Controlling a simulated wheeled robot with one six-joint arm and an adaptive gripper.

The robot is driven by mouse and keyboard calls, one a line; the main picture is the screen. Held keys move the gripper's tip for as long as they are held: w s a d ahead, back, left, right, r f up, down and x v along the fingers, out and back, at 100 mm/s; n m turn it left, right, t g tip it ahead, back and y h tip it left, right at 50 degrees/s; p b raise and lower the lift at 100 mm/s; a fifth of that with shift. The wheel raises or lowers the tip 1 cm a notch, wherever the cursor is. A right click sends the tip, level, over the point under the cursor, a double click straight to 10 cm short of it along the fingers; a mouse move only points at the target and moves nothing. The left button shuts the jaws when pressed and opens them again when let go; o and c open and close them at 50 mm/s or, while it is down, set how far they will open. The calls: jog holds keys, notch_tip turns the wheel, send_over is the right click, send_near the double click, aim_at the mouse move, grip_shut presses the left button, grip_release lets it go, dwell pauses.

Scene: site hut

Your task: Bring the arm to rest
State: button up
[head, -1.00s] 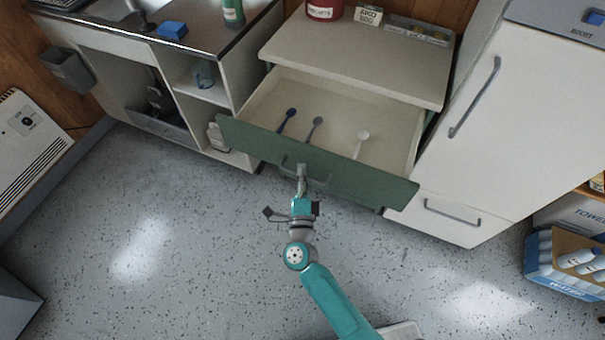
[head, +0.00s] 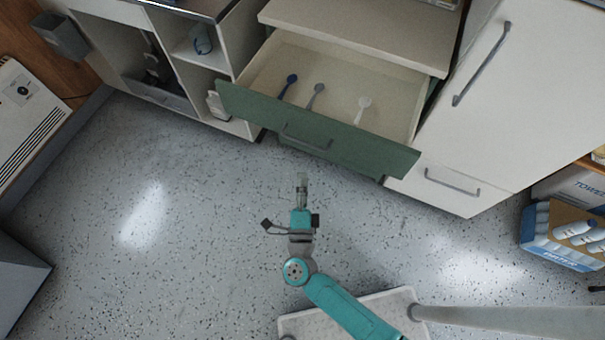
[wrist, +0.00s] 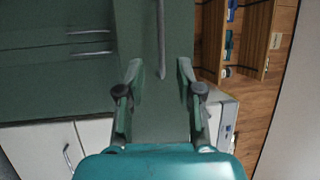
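My gripper (head: 302,180) hangs over the floor in front of the open drawer (head: 318,152), apart from its handle (head: 306,140) in the head view. In the wrist view my gripper (wrist: 160,75) has its two fingers spread wide with nothing between them. The drawer's green front (wrist: 155,110) and its grey handle (wrist: 161,40) show beyond the fingers. My teal arm reaches up from the bottom of the head view, bent at a joint.
The drawer holds a dark blue spoon (head: 288,86), a grey spoon (head: 316,95) and a white spoon (head: 362,109). A tall white cabinet (head: 490,90) stands at right. A pack of bottles (head: 565,235) sits on the floor at far right. Speckled floor is clear at left.

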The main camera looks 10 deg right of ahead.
jog(key=shift+s+d, duration=0.1)
dwell(0.5)
jog(key=s+d+r+n+g+y, duration=0.1)
jog(key=s+d+r+n, duration=0.2)
jog(key=s+n, duration=0.3)
jog(key=s+d+r+n+g+y, duration=0.2)
jog(key=s+d+r+n, duration=0.2)
jog(key=s, duration=1)
jog(key=s+d+r+n+g+y, duration=0.1)
jog(key=s+d+r+n, duration=0.3)
jog(key=s+n, duration=0.5)
notch_tip(320, 180, up, 2)
jog(key=shift+s+r+n+g, duration=0.15)
jog(key=shift+s+n+g, duration=0.2)
jog(key=shift+s, duration=0.35)
